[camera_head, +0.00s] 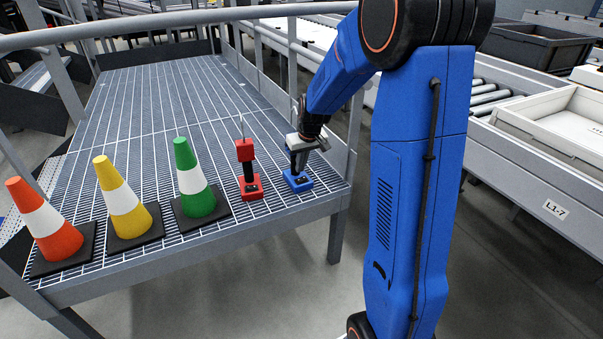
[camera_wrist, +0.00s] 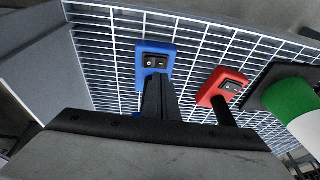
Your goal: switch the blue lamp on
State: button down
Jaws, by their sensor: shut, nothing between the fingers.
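The blue lamp's base (camera_head: 298,180) sits at the right end of the grated platform, and its upper part is hidden by my gripper and arm in the head view. In the wrist view the blue base (camera_wrist: 141,73) shows a black rocker switch (camera_wrist: 155,61) on top. My gripper (camera_head: 297,170) is shut and empty, pointing down over this base. In the wrist view its fingers (camera_wrist: 157,84) end right beside the switch; I cannot tell whether they touch it. I cannot tell whether the lamp is lit.
A red lamp (camera_head: 251,186) with its own switch stands just left of the blue one. Green (camera_head: 194,180), yellow (camera_head: 122,197) and orange (camera_head: 45,220) cones stand further left. A grey railing (camera_head: 180,18) crosses behind. The grating (camera_head: 150,100) behind the row is clear.

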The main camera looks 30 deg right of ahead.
jog(key=a+v, duration=0.2)
jog(key=v, duration=0.8)
jog(key=shift+a+r, duration=0.1)
jog(key=shift+a, duration=0.05)
jog(key=s+a+r, duration=0.3)
jog(key=s, duration=0.6)
jog(key=s+a+r, duration=0.2)
jog(key=s+r, duration=0.2)
jog(key=s, duration=0.5)
jog(key=s+a+f+t, duration=0.1)
jog(key=s+a+f, duration=0.1)
jog(key=s, duration=1.5)
jog(key=shift+a+f, duration=0.15)
jog(key=shift+f, duration=0.1)
